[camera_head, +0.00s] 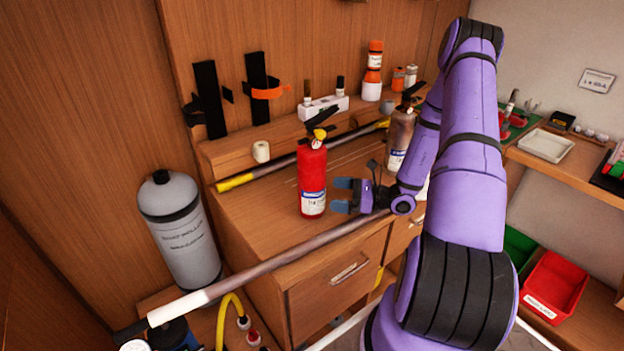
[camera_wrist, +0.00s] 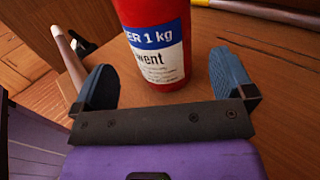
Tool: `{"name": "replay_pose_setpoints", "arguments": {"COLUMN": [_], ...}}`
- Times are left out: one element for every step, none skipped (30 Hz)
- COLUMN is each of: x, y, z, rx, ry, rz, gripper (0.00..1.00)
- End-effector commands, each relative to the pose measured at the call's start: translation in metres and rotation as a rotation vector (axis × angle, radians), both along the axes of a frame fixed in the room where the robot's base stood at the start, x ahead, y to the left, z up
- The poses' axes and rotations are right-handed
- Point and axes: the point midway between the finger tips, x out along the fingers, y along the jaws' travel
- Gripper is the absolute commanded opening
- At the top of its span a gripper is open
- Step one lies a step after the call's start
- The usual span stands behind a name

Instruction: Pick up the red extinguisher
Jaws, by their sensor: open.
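The red extinguisher (camera_head: 312,180) stands upright on the wooden cabinet top, with a black handle and a yellow part at its top. In the wrist view its red body and blue-and-white label (camera_wrist: 157,48) show ahead, between the two blue finger pads; its top is cut off. My gripper (camera_head: 343,195) is open at the right of its lower body in the head view. The wrist view shows my gripper (camera_wrist: 165,85) with its fingers spread to either side of the label's lower part. Whether a pad touches it I cannot tell.
A second, brownish extinguisher (camera_head: 400,138) stands behind my arm. A long pole (camera_head: 270,262) runs along the cabinet's front edge, and a yellow-ended pole (camera_head: 255,175) lies behind the red extinguisher. A grey cylinder (camera_head: 178,228) stands at left. Bare cabinet top (camera_head: 250,215) shows left of the extinguisher.

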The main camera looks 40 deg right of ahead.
Motion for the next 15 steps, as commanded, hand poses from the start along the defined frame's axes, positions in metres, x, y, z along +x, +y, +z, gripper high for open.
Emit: {"name": "replay_pose_setpoints", "arguments": {"x": [0.003,0.004,0.005,0.006,0.007,0.009,0.012,0.014,0.018,0.022,0.025,0.030,0.033,0.036,0.039], "y": [0.004,0.005,0.006,0.007,0.008,0.011,0.013,0.016,0.021,0.025,0.028,0.033,0.036,0.039,0.043], "z": [0.001,0.001,0.001,0.001,0.002,0.002,0.002,0.002,0.002,0.002,0.002,0.002,0.002,0.002,0.002], "rx": [-0.001,0.000,0.000,0.000,0.000,0.000,0.000,0.001,0.000,0.000,0.001,0.001,0.001,0.000,0.000], "ry": [-0.002,-0.001,-0.001,-0.001,-0.001,-0.001,-0.001,-0.001,-0.001,-0.001,-0.001,-0.001,-0.001,-0.001,-0.001], "rz": [0.003,0.003,0.003,0.003,0.004,0.004,0.004,0.004,0.005,0.006,0.005,0.006,0.005,0.004,0.005], "gripper": [1.00,1.00,1.00,1.00,1.00,1.00,1.00,1.00,1.00,1.00,1.00,1.00,1.00,1.00,1.00]}}
